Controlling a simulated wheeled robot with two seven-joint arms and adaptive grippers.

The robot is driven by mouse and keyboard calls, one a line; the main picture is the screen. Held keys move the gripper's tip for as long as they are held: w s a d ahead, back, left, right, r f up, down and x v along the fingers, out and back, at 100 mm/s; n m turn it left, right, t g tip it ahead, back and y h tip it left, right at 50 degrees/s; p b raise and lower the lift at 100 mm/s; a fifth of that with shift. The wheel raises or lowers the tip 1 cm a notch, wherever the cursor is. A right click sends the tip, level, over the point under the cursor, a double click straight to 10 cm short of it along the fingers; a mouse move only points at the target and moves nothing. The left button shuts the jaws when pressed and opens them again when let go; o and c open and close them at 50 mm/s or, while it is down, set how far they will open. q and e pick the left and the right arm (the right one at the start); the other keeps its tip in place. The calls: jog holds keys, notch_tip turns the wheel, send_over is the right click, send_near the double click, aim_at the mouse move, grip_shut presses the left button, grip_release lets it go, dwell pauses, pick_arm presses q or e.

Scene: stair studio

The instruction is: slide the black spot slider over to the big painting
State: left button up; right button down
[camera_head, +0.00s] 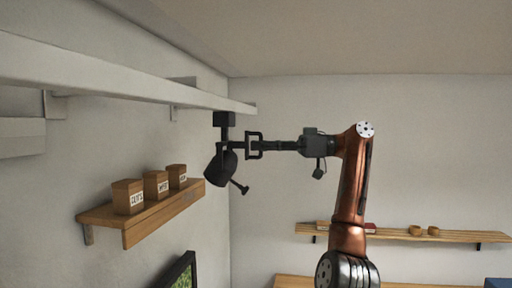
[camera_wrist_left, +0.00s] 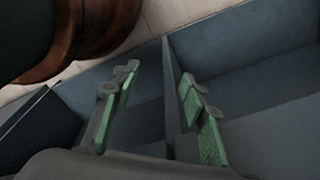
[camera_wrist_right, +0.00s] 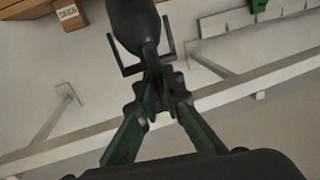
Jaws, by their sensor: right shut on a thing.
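The black spot slider (camera_head: 223,119) hangs under the white rail (camera_head: 130,84), near the rail's far end. Its lamp head (camera_head: 219,169) points down. My right gripper (camera_head: 266,145) reaches in from the right and is shut on the slider's black handle frame (camera_head: 254,134). In the right wrist view the two fingers (camera_wrist_right: 160,88) close together at the handle, with the black lamp (camera_wrist_right: 134,22) beyond. A dark-framed painting (camera_head: 182,273) with green in it shows partly at the bottom; its full size is hidden. My left gripper (camera_wrist_left: 160,92) is open and empty.
A wooden wall shelf (camera_head: 140,215) with three labelled boxes (camera_head: 156,184) is at the left, below the rail. Another wooden shelf (camera_head: 400,235) with small items is on the far wall. Blue-grey stepped surfaces (camera_wrist_left: 240,60) lie below my left gripper.

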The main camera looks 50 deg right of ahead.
pick_arm(q)
jog(key=shift+w, duration=0.3)
jog(key=shift+s, duration=0.1)
